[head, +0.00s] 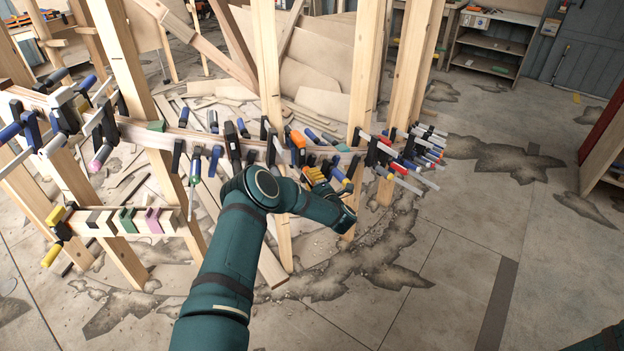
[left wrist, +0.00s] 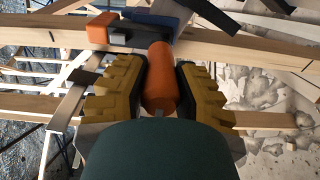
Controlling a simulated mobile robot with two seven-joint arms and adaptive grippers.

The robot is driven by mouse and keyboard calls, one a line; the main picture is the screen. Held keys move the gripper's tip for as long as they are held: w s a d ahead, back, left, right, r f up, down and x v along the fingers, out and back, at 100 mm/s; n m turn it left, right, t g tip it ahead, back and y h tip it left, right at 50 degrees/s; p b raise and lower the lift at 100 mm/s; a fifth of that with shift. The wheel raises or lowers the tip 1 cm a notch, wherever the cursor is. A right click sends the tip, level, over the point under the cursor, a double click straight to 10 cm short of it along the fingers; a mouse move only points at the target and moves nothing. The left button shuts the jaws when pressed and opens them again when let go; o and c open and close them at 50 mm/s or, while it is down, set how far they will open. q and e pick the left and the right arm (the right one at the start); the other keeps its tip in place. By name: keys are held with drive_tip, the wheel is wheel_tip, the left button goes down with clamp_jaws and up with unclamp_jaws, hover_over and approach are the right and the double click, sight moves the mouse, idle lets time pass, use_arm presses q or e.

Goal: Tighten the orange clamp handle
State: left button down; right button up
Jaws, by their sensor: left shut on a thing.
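The orange clamp handle (left wrist: 160,92) is a smooth cylinder, seen in the left wrist view between the two ridged yellow fingers of my left gripper (left wrist: 161,70). The fingers are shut on it from both sides. The handle's near end is close to the dark green gripper body. Beyond it, an orange clamp part (left wrist: 100,28) and a dark bar lie against the wooden stringer (left wrist: 55,30). In the head view my left gripper (head: 317,178) is at the curved stringer, below an orange clamp part (head: 298,139); the gripped handle is hard to make out there.
Several other clamps crowd the stringer on both sides, including blue-handled ones (head: 195,168) and a red and grey cluster (head: 400,160). Upright wooden posts (head: 268,70) stand close around my arm. The floor (head: 450,230) to the right is open.

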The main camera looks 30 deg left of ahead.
use_arm(q)
drive_tip(key=m, duration=0.3)
drive_tip(key=shift+r+m, duration=0.1)
drive_tip(key=shift+m, duration=0.3)
drive_tip(key=m+b, duration=0.1)
drive_tip(key=m, duration=0.3)
drive_tip(key=shift+m, duration=0.3)
drive_tip(key=m, duration=0.4)
drive_tip(key=shift+w+d+m+b, duration=0.1)
drive_tip(key=shift+m+b, duration=0.2)
drive_tip(key=shift+m, duration=1.7)
drive_tip(key=c, duration=0.7)
unclamp_jaws()
